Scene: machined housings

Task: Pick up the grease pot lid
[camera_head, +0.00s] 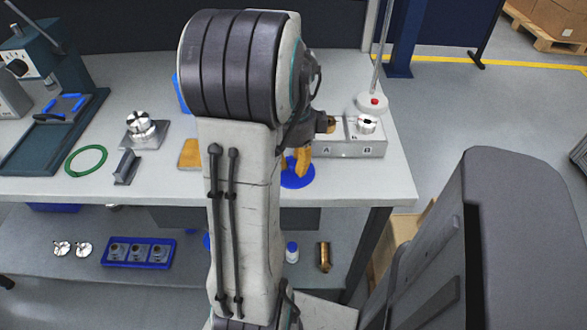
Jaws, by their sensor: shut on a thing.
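A flat round blue piece, which looks like the grease pot lid (298,181), is at the front part of the bench top, right of my arm. My gripper (297,172), with orange fingers, points down over it and is shut on it. The fingers hide the lid's middle, and my arm covers part of its left side. I cannot tell whether the lid is still touching the bench.
A grey fixture marked A and B (350,148) stands close behind and right of my gripper. A metal part (141,124), a grey bracket (126,168) and a green ring (86,161) lie to the left. The bench's front edge (340,200) is close.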

